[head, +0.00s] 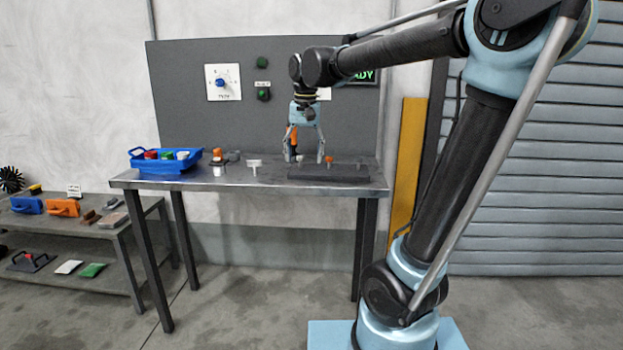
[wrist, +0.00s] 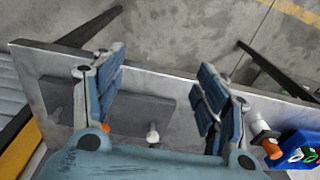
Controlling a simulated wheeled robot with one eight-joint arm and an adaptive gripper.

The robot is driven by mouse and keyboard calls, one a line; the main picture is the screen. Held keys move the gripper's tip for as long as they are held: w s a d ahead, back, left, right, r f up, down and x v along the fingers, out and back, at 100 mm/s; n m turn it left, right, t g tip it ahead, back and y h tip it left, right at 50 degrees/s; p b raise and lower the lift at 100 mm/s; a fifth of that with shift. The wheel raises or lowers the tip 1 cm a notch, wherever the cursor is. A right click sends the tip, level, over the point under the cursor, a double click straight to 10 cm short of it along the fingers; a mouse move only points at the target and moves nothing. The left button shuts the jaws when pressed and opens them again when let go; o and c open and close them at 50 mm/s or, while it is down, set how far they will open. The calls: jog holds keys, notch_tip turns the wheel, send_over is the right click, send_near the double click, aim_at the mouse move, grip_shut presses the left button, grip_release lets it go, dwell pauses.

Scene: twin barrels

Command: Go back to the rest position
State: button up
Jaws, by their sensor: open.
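My gripper (head: 306,157) hangs pointing down over the metal table (head: 230,182), above the left part of a dark flat block (head: 340,174). In the wrist view its two blue-padded fingers (wrist: 160,72) are spread wide with nothing between the pads. A small white knob (wrist: 153,134) shows below, between the fingers and nearer the wrist. A small orange piece (head: 328,160) stands on the block just right of the gripper. An orange and black upright thing (head: 294,138) shows by the left finger; I cannot tell what it rests on.
A blue bin (head: 165,166) with red, green and white tops stands at the table's left. Beside it are an orange-white piece (head: 217,155) and a white T-shaped piece (head: 254,165). A grey panel (head: 180,100) with a dial rises behind. A low shelf (head: 75,222) stands at left.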

jog(key=s+d+f+t, duration=0.1)
jog(key=s+d+f, duration=1.8)
jog(key=d+f, duration=0.2)
notch_tip(320, 180, down, 2)
jog(key=shift+s+d+n+t, duration=0.15)
jog(key=shift+s+n+t, duration=0.15)
jog(key=shift+n, duration=0.1)
jog(key=shift+w+f, duration=0.2)
jog(key=shift+w, duration=0.25)
